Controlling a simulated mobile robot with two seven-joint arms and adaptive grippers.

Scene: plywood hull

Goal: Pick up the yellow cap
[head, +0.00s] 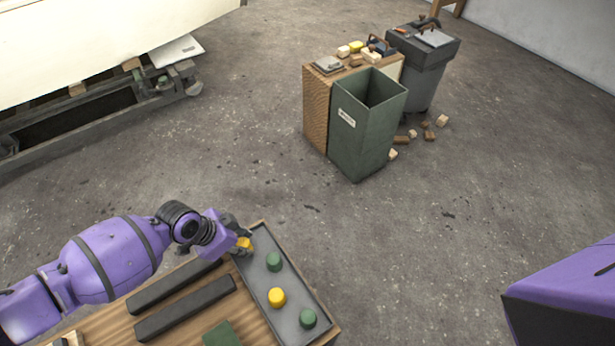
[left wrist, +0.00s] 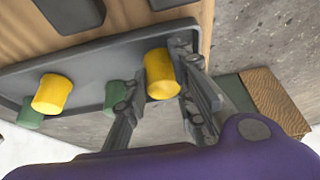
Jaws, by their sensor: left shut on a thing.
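My left gripper (head: 241,241) is shut on a yellow cap (head: 244,243) at the far left corner of the grey tray (head: 258,239). In the left wrist view the fingers of the left gripper (left wrist: 165,82) stand on both sides of the held yellow cap (left wrist: 161,76). I cannot tell whether it touches the tray. A second yellow cap (head: 277,297) stands on the tray between two green caps (head: 273,261) (head: 308,318). It also shows in the left wrist view (left wrist: 52,94). My right gripper is not in view.
The tray lies on a wooden top (head: 188,312) with two dark bars (head: 176,287) (head: 186,308) beside it. A green bin (head: 365,130) stands farther off by a wooden box (head: 316,105) and a grey bin (head: 425,75). The floor between is clear.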

